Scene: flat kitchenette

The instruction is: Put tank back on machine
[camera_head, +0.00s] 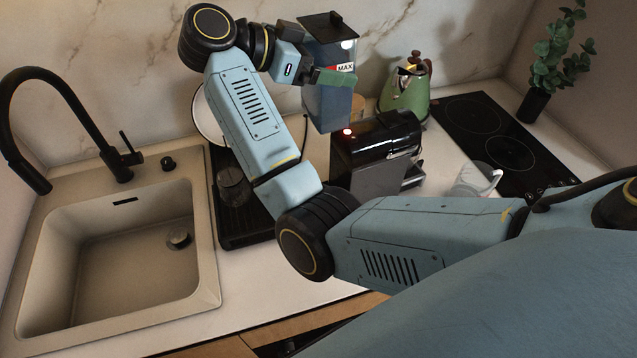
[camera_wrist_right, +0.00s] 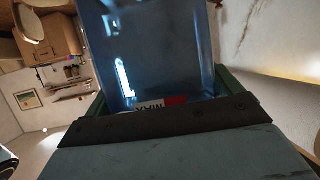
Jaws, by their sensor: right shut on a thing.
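The tank (camera_head: 331,97) is a tall, see-through blue container with a black lid and a "MAX" label. My right gripper (camera_head: 337,79) is shut on it and holds it slightly tilted, above and behind the machine. In the right wrist view the tank (camera_wrist_right: 150,50) fills the space between the fingers. The machine (camera_head: 376,158) is a black and grey coffee maker standing on the counter. The tank's lower end overlaps the machine's back left in the head view; I cannot tell whether they touch. My left gripper does not show.
A green kettle (camera_head: 407,92) stands behind the machine to the right. A glass cup (camera_head: 476,180) stands right of the machine, near the black hob (camera_head: 508,150). A drying rack (camera_head: 243,226) lies left of it, next to the sink (camera_head: 120,255). A marble wall closes the back.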

